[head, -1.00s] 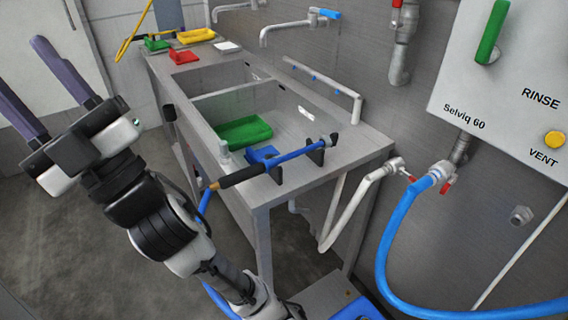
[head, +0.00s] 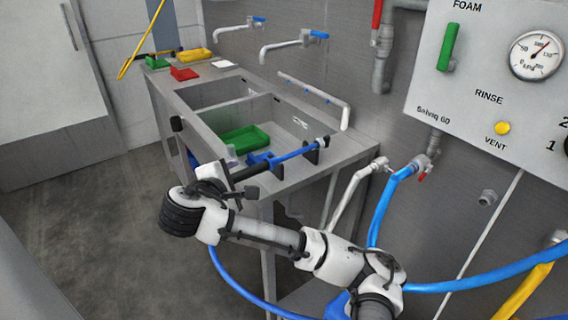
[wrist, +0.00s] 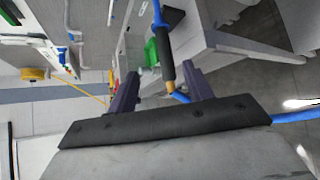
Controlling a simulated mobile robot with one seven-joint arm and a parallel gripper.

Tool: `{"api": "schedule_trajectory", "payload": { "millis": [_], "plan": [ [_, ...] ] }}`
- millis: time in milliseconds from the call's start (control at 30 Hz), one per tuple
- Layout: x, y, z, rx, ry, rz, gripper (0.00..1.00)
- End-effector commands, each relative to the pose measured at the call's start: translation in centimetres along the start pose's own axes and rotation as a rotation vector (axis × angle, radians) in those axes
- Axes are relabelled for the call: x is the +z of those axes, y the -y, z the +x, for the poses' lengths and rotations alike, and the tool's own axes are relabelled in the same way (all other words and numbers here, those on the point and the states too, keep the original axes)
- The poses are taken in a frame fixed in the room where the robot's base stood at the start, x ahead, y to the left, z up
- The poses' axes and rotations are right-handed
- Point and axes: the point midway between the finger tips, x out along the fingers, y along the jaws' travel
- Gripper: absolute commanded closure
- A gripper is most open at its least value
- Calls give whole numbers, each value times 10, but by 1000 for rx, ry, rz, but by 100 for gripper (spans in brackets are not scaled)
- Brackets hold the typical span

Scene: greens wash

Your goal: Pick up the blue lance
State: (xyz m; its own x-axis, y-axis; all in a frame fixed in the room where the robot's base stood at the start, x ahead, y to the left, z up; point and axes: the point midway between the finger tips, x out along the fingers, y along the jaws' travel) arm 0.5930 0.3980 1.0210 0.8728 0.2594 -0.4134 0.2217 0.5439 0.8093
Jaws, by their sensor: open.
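The blue lance (head: 292,155) lies across black holders at the near end of the steel sink bench in the head view. Its black grip points left toward my gripper (head: 240,183), which partly covers that end. In the wrist view the lance (wrist: 166,45) shows its black grip and brass end, with a blue hose running off to the right. My gripper (wrist: 162,78) is open there, and the grip end appears between its two dark fingers. Nothing is held. I cannot tell whether a finger touches the grip.
A green tray (head: 243,138) lies in the sink basin. Red (head: 184,73) and yellow (head: 195,55) items stand at the bench's far end. A wall panel (head: 480,100) and a blue hose (head: 381,205) are at the right. Open floor (head: 110,220) lies to the left.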

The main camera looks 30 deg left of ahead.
Motion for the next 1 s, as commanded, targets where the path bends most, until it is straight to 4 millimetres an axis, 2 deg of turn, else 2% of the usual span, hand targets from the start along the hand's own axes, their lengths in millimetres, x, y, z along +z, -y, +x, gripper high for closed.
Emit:
{"api": "schedule_trajectory", "payload": {
  "millis": [133,533,733,800,1000],
  "plan": [
    [-3,6,9,-3,5,-1,49],
    [-4,8,33,-4,0,2,49],
    [-3,7,60,-3,1,2,49],
    [1,1,69,-6,3,1,49],
    [0,1,85,-2,1,1,49]
  ]
}}
